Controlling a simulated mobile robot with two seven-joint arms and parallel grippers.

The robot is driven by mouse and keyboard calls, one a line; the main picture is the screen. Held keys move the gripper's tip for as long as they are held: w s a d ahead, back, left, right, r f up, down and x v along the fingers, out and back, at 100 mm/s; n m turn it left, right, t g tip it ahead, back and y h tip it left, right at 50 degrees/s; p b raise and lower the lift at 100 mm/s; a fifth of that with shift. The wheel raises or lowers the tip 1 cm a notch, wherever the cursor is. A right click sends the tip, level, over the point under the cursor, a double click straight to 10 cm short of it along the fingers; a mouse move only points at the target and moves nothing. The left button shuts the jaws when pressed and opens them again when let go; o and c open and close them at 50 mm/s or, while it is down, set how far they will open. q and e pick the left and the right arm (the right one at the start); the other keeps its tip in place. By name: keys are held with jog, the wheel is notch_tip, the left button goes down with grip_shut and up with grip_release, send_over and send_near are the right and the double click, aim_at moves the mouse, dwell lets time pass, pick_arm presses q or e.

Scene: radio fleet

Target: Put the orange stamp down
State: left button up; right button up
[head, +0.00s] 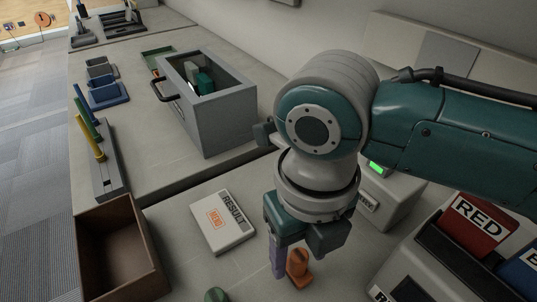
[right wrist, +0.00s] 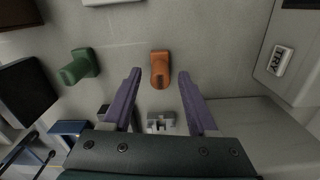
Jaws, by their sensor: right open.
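The orange stamp (head: 298,265) stands on the table just beside my right gripper (head: 292,262) in the head view. In the right wrist view the orange stamp (right wrist: 159,69) stands ahead of and between the two purple fingers of my right gripper (right wrist: 158,85), which are spread wide and touch nothing. A white card (head: 223,222) lies on the table to the left, with the word RESULT and an orange stamped mark on it. My left gripper is not in view.
A green stamp (right wrist: 78,66) stands left of the orange one. A brown open box (head: 112,245) is at the front left. A grey box (head: 212,101) stands farther back. Red and blue items (head: 474,224) sit in a holder at the right. A white TRY device (right wrist: 281,60) is nearby.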

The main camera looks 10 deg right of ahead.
aim_at(301, 258)
notch_tip(301, 258, up, 11)
jog(key=p, duration=0.2)
jog(key=shift+r, duration=0.15)
jog(key=shift+s, duration=0.1)
